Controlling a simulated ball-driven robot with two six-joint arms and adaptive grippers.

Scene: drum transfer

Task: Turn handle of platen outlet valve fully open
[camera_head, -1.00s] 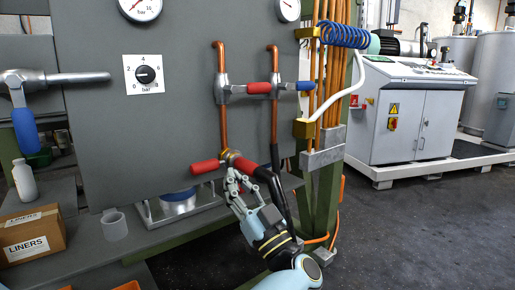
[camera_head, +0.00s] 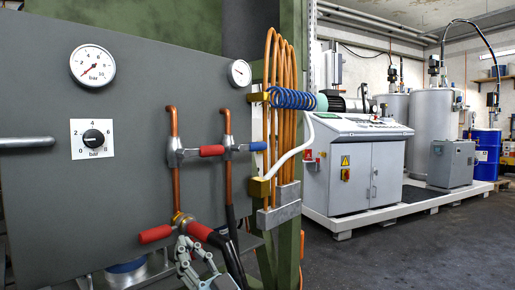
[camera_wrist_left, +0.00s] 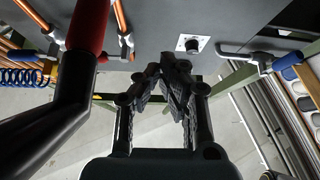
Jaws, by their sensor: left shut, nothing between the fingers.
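Two copper pipes run down the grey panel. The left pipe carries a valve with a red handle (camera_head: 211,150) pointing right; the right one carries a valve with a blue handle (camera_head: 258,146). Lower on the left pipe is a brass fitting (camera_head: 180,219) with a red handle (camera_head: 155,234) pointing left and a red-ended black hose at its right. I cannot tell which is the platen outlet valve. My left gripper (camera_head: 191,252) is just below the brass fitting, shut and empty, apparently touching no handle. Its closed fingers show in the left wrist view (camera_wrist_left: 172,75). My right gripper is out of view.
The red-ended black hose (camera_wrist_left: 75,90) passes close to the left gripper's side in the left wrist view. A dial (camera_head: 93,138) and pressure gauges sit on the panel. A blue coiled hose (camera_head: 291,98) and a white cabinet (camera_head: 358,170) stand right. Floor at right is clear.

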